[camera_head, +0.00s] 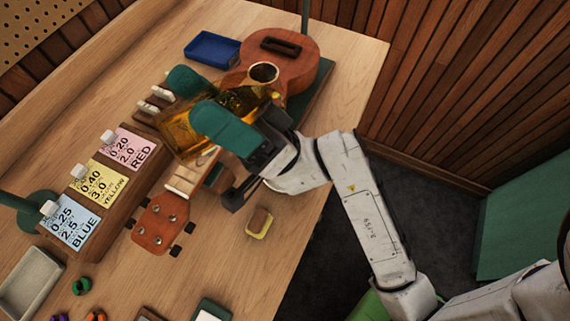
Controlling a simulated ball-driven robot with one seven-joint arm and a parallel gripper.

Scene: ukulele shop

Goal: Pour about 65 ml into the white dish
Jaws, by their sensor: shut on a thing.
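My gripper (192,99), with teal finger pads, is shut on a clear amber container (184,133). It holds the container over the ukulele's neck. The container looks tilted, and its mouth and liquid level cannot be made out behind the pads. The white dish (28,284), a shallow off-white rectangular dish, is on the table at the lower left, well apart from my gripper. Its left side is cut off by the frame edge. The visible part of the dish looks empty.
A ukulele (297,64) lies on the table under my gripper. A wooden rack (111,190) with labelled RED, YELLOW and BLUE cards stands at left. A blue tray (211,48) is at the back. A sponge-like block (259,223) and small coloured rings (81,286) lie nearer.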

